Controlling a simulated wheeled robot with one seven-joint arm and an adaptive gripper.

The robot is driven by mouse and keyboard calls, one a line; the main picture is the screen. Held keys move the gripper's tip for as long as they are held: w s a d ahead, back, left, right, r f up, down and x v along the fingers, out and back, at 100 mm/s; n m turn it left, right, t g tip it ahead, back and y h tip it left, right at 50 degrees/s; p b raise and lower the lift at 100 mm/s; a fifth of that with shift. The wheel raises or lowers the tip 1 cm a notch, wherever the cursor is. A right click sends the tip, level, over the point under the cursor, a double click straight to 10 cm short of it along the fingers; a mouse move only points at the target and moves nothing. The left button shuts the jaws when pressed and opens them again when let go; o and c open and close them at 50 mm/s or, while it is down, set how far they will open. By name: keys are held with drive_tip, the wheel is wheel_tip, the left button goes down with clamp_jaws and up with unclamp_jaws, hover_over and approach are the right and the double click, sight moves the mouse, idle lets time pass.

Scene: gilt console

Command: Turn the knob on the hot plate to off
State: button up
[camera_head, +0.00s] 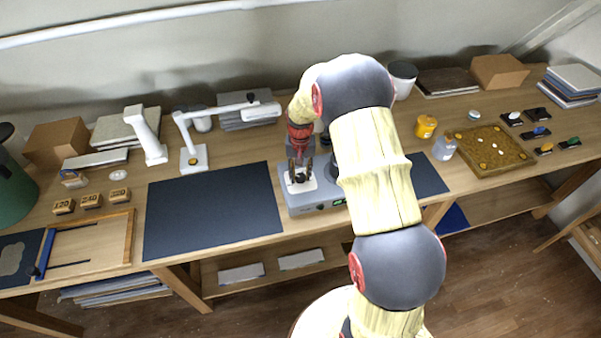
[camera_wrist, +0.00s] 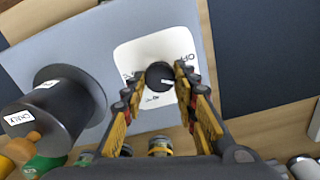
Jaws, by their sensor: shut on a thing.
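The hot plate (camera_head: 303,207) is a grey box at the front edge of the long wooden table, with a small green-lit display on its front. In the wrist view its grey top (camera_wrist: 95,42) carries a white dial plate (camera_wrist: 135,52) with dark lettering; "OFF" reads near its right corner. The round black knob (camera_wrist: 158,73) sits on this plate and has a small white mark. My gripper (camera_head: 298,178) points down over the dial plate. In the wrist view my gripper's fingers (camera_wrist: 157,80) are closed on both sides of the knob. The arm hides part of the hot plate in the head view.
A black flanged cylinder (camera_wrist: 62,105) with white labels stands beside the dial in the wrist view, close to my fingers. A dark mat (camera_head: 212,212) lies left of the hot plate. A white jointed stand (camera_head: 194,157) rises behind that mat.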

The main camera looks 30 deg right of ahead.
sight(300, 176)
drive_tip(key=n, duration=0.4)
drive_tip(key=shift+r+n+p, duration=0.1)
drive_tip(key=shift+n+p, duration=0.2)
drive_tip(key=shift+p, duration=0.1)
drive_tip(key=n, duration=0.4)
drive_tip(key=shift+p, duration=0.3)
drive_tip(key=shift+n, duration=0.3)
drive_tip(key=o, duration=1.1)
drive_tip(key=shift+o, duration=0.2)
wheel_tip(300, 176, up, 12)
